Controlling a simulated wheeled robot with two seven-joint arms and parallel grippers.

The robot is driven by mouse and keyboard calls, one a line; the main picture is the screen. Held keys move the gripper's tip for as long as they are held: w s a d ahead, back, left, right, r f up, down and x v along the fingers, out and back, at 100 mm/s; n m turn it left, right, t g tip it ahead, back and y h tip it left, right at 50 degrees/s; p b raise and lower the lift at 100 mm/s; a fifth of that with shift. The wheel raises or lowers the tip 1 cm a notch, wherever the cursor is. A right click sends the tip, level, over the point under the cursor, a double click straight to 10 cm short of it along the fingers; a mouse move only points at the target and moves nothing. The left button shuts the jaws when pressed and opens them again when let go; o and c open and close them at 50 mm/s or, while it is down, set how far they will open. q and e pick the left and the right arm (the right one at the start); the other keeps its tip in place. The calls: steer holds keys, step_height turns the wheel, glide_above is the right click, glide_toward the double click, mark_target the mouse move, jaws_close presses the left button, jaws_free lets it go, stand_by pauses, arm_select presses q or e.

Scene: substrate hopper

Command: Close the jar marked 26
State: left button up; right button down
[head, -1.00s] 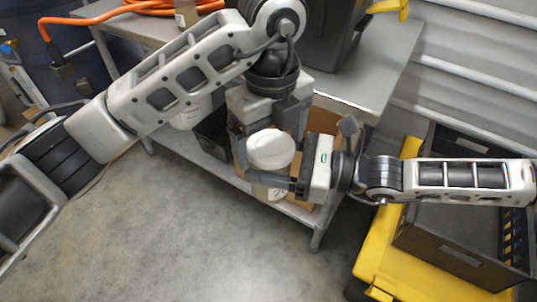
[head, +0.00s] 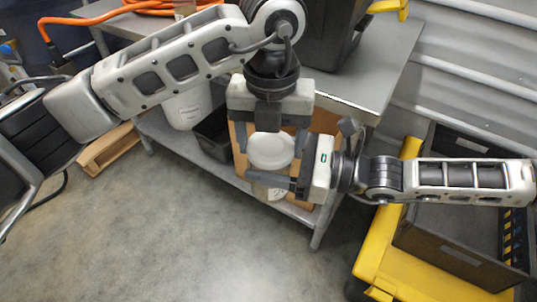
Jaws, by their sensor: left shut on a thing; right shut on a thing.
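A jar (head: 274,193) with a white lid (head: 270,151) is held in the air in front of the metal table. Its label shows only in part and I cannot read the number. My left gripper (head: 272,146) comes down from above, shut on the lid with a finger on either side. My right gripper (head: 262,182) comes in from the right, shut on the jar body below the lid. One right finger crosses the jar's near side; the other is hidden. The lid sits over the jar's mouth; I cannot tell how tightly.
A grey metal table (head: 385,70) stands behind, with a black hopper or bin and an orange hose on top. Its lower shelf holds a white container (head: 187,108) and a black bin (head: 213,146). A yellow cart (head: 375,262) with a grey crate (head: 462,256) is at right. Front floor is clear.

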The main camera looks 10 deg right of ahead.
arm_select(q)
steer(key=m, duration=0.7)
steer(key=shift+m, duration=0.4)
steer(key=o, duration=1.1)
steer(key=shift+r, duration=2.25)
steer(key=shift+c, duration=0.4)
